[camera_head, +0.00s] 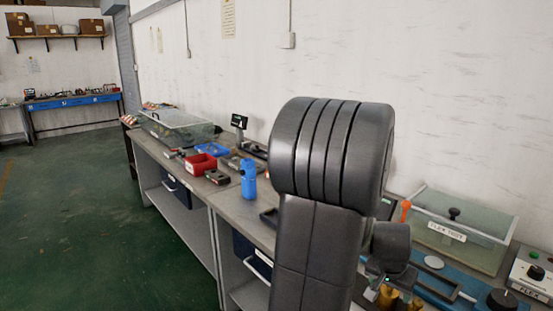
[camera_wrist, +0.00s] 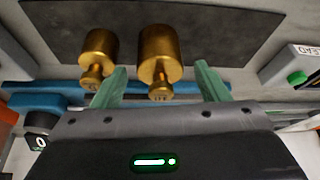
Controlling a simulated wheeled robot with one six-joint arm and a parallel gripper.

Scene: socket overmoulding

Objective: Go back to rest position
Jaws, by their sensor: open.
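In the wrist view my gripper (camera_wrist: 160,82) is open, with its two green fingers spread wide. A larger brass weight (camera_wrist: 160,48) shows between the fingertips, its knob towards my gripper. I cannot tell how far it is from the fingers, but neither finger appears to touch it. A smaller brass weight (camera_wrist: 98,48) is to its left, partly behind the left finger. In the head view my arm stands large in the middle and hides part of the bench. Brass pieces (camera_head: 388,297) show at the bottom edge beside my wrist.
The grey bench (camera_head: 232,208) runs along the wall. It holds a blue bottle (camera_head: 248,178), a red bin (camera_head: 200,164), a blue tray (camera_head: 212,149) and a lidded clear case (camera_head: 178,127). A glass-lidded box (camera_head: 460,238) stands at right. The green floor (camera_head: 75,230) at left is clear.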

